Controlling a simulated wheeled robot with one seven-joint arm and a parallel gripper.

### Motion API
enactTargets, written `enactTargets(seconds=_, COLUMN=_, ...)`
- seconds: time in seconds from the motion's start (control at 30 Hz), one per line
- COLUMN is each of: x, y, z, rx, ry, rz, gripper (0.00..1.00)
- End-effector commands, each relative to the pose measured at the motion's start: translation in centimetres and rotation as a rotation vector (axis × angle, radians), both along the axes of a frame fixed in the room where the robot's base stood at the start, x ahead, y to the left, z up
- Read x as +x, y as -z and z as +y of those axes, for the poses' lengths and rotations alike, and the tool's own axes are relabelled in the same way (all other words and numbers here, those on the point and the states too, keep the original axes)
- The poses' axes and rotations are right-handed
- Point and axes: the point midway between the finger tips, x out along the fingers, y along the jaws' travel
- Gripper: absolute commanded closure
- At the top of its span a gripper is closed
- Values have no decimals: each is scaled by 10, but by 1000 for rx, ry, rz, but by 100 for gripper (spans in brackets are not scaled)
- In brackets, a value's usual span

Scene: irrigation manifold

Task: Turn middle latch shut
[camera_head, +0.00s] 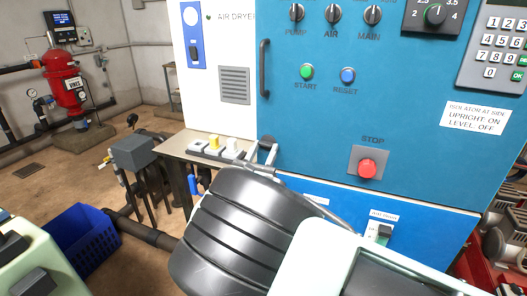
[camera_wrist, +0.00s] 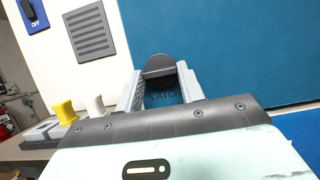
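My gripper (camera_wrist: 161,72) is in front of the lower left edge of the blue cabinet door (camera_wrist: 230,50). Its two fingers are apart, one on each side of a dark, round-topped latch piece (camera_wrist: 158,66). I cannot tell whether the fingers touch it. Partly hidden dark lettering shows on the blue door between the fingers. In the head view the dark latch piece (camera_head: 267,142) shows just beyond my gripper (camera_head: 262,153). My own arm hides the lower part of the cabinet, and I cannot make out other latches.
A shelf (camera_head: 180,148) with yellow and white knobs (camera_head: 215,141) is left of my gripper. A black door handle (camera_head: 264,68) is above it. A red stop button (camera_head: 367,168) is to the right. A blue crate (camera_head: 82,240) stands on the floor at left.

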Motion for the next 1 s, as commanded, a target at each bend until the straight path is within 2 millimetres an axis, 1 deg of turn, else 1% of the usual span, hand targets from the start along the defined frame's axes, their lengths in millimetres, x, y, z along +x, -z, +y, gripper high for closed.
enactTargets(seconds=0.03, x=0, y=0, z=0, rx=0, ry=0, rz=0, gripper=76)
enactTargets(seconds=0.07, x=0, y=0, z=0, rx=0, ry=0, rz=0, gripper=84)
enactTargets(seconds=0.27, x=0, y=0, z=0, rx=4, ry=0, rz=-2, gripper=85)
enactTargets(seconds=0.47, x=0, y=3, z=1, rx=49, ry=-1, rz=-18, gripper=85)
enactTargets(seconds=0.67, x=0, y=6, z=2, rx=161, ry=-1, rz=-59, gripper=85)
enactTargets(seconds=1.0, x=1, y=6, z=5, rx=456, ry=-2, rz=-166, gripper=85)
